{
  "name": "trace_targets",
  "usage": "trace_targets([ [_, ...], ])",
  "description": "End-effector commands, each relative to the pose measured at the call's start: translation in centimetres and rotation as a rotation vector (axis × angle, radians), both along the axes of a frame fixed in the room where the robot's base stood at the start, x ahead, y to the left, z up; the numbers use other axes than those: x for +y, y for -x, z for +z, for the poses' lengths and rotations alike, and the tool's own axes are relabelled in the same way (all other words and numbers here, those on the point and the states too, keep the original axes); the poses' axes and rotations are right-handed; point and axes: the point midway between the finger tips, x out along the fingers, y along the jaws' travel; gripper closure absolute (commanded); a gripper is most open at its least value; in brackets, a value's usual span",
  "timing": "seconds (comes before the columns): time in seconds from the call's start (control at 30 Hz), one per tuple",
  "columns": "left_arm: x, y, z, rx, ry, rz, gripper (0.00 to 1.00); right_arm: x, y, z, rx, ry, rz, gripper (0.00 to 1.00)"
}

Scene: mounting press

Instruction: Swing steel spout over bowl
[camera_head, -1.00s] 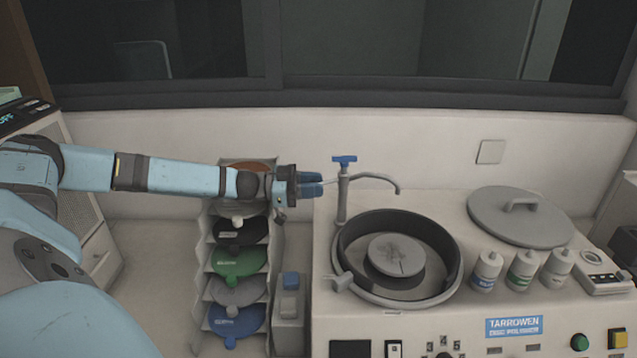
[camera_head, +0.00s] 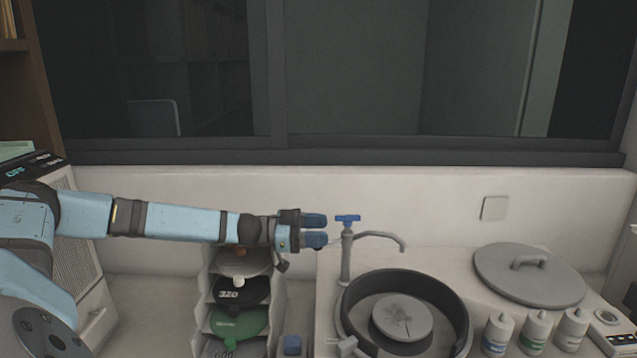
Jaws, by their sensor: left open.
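The steel spout (camera_head: 378,236) is a thin curved pipe on an upright post with a blue tap handle (camera_head: 347,218) on top. Its free end curves down to the right, over the back part of the dark bowl (camera_head: 452,300) as seen from here. The bowl holds a round grey disc (camera_head: 401,318). My left gripper (camera_head: 326,229) is open and empty, its blue fingertips pointing right, just left of the post. I cannot tell whether they touch it. My right gripper is not in view.
A rack of coloured discs (camera_head: 239,322) stands below my left gripper. A grey lid (camera_head: 528,274) with a handle lies right of the bowl. Several small bottles (camera_head: 535,332) stand in front of it. A wall and dark window close off the back.

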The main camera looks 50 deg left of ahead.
Motion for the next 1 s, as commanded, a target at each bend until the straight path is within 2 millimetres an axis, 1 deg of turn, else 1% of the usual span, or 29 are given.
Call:
trace_targets([
  [0.03,0.0,0.0,1.3,-0.005,-0.004,0.0,0.49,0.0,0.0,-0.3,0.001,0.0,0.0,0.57],
  [0.3,-0.1,0.0,8.2,-0.004,-0.005,-0.001,0.49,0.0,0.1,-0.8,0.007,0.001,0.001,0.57],
  [0.5,-0.2,0.0,12.7,-0.003,-0.003,-0.003,0.49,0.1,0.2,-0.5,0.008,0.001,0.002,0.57],
  [0.6,-0.3,0.0,14.3,-0.002,-0.001,-0.003,0.49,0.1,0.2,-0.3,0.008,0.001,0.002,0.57],
  [0.7,-0.3,0.0,15.3,-0.001,0.0,-0.003,0.49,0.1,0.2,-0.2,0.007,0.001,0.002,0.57],
  [0.8,-0.3,0.0,15.8,0.0,0.0,-0.003,0.49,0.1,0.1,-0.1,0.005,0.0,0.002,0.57],
  [1.0,-0.3,0.0,15.9,0.0,0.0,-0.003,0.49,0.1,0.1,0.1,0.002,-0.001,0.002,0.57],
])
